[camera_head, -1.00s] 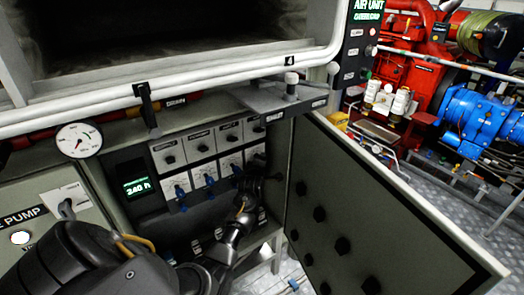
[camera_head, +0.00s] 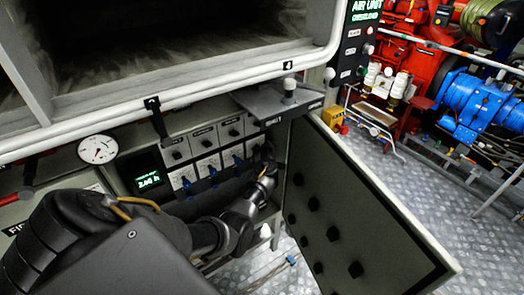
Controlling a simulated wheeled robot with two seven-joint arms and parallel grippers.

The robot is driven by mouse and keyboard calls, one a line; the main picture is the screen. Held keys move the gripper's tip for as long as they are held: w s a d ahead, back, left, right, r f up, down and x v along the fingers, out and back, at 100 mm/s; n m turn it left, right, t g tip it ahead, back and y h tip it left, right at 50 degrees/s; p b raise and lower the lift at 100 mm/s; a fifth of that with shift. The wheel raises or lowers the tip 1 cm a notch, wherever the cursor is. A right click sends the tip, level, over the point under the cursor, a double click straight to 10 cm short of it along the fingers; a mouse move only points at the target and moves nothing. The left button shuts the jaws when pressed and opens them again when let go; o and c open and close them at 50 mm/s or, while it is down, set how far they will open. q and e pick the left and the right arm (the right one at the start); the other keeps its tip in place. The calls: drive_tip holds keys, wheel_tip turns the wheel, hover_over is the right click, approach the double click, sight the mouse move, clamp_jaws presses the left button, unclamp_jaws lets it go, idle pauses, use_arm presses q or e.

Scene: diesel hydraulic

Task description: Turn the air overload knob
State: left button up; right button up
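The dark air unit overload panel (camera_head: 350,55) stands at the upper right, with green lettering at its top edge and several small labels. A small light-coloured knob or button (camera_head: 368,49) sits on it. Inside the open cabinet is a panel of grey switch modules (camera_head: 205,142) with dark knobs on top and blue handles (camera_head: 212,176) below. My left arm comes in from the lower left, and its gripper (camera_head: 266,165) is at the right end of these modules. Its fingers are small and dark, so their opening and any contact cannot be told. My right gripper is not in view.
The open cabinet door (camera_head: 365,215), with several black knobs, stands right of my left gripper. A metal shelf (camera_head: 275,103) and a white rail (camera_head: 180,92) lie above. A gauge (camera_head: 98,149) and green display (camera_head: 148,181) are at left. Floor (camera_head: 440,215) is clear at right.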

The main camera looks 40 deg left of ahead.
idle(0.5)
use_arm(q)
drive_tip(key=o, duration=1)
drive_tip(key=shift+a, duration=0.1)
drive_tip(key=v, duration=1)
drive_tip(key=shift+s+d+r, duration=0.2)
